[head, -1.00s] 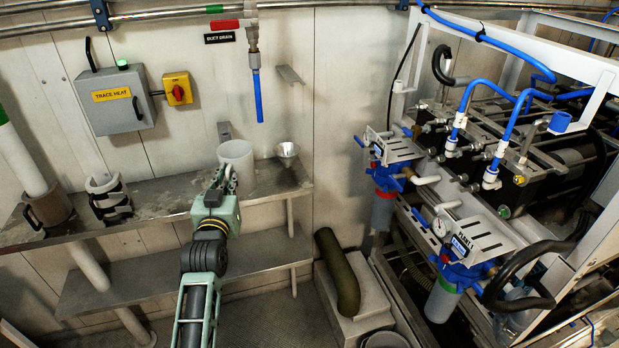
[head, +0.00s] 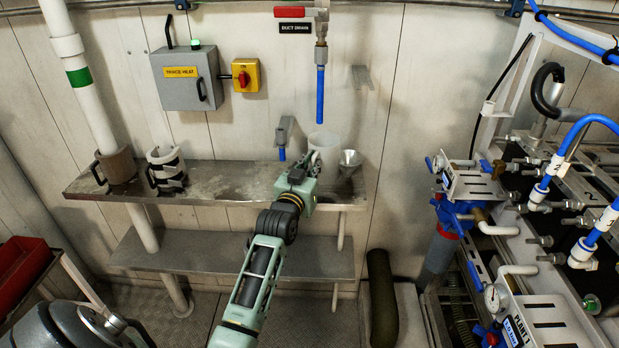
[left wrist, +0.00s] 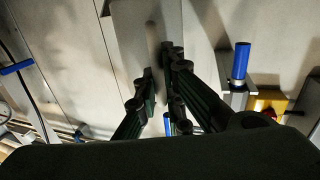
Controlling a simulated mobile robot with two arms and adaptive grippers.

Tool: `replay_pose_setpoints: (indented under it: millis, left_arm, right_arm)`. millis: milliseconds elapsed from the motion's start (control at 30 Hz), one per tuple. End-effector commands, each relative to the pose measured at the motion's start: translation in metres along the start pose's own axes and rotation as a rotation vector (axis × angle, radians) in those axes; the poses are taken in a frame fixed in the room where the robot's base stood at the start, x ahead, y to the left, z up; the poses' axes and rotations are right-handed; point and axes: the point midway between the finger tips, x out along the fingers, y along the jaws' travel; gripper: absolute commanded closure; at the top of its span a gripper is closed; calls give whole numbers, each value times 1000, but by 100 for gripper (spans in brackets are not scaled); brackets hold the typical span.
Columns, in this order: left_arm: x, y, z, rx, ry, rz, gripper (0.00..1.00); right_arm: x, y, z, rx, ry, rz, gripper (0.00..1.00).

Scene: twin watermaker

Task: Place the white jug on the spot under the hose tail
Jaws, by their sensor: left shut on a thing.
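The white jug (head: 327,142) is at the right end of the wall shelf, roughly below the blue hose tail (head: 320,95) and just left of the metal funnel. A gap shows between the hose tail and the jug rim. My left gripper (head: 313,165) is shut on the jug from the front and hides its lower part, so I cannot tell whether its base touches the shelf. In the left wrist view the pale jug wall (left wrist: 145,30) shows at the fingers (left wrist: 158,85). The spot under the jug is hidden. My right gripper is out of view.
The metal funnel (head: 350,160) stands close beside the jug. A bracket with a blue-tipped outlet (head: 283,145) is on the wall to the left. The middle of the shelf (head: 225,180) is clear.

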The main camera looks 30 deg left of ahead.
Motion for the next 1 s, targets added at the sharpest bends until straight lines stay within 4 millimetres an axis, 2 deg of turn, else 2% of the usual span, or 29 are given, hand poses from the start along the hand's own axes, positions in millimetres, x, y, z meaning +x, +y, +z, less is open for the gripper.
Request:
replay_pose_setpoints:
  millis: [100,200,500,933,967,1000]
  left_arm:
    - [9,-14,8,3,2,1,100]
    - [12,-20,12,1,4,1,100]
    - [13,-20,49,-1,2,1,100]
    - [13,-20,58,-1,4,1,100]
    - [13,-20,58,-1,3,1,91]
    - [13,-20,57,-1,3,1,88]
  right_arm:
    - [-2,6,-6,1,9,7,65]
    - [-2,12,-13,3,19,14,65]
    - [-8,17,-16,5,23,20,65]
    - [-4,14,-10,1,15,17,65]
    - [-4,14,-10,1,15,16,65]
    - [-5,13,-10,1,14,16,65]
